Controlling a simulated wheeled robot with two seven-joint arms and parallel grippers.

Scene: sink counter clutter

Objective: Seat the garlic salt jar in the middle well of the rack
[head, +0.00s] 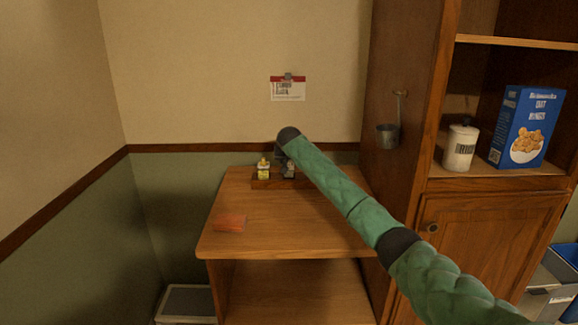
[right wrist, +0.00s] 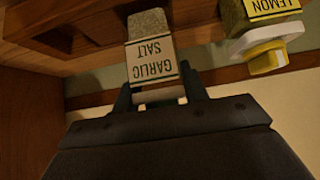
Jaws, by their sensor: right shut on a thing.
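The garlic salt jar (right wrist: 152,65), with a cream label and grey-brown contents, is between the fingers of my right gripper (right wrist: 160,92). The label reads upside down in the right wrist view. In the head view my right gripper (head: 287,163) is over the wooden rack (head: 260,184) at the back of the table, partly hidden by my arm. The rack also shows in the right wrist view (right wrist: 25,45), with dark open wells beside the jar. The jar's base meets the rack's line in that view; I cannot tell how deep it is in a well. My left gripper is out of view.
A yellow-capped lemon jar (right wrist: 265,45) stands in the rack close beside the garlic salt jar; it also shows in the head view (head: 263,170). A tall cabinet (head: 405,130) borders the table's right side.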

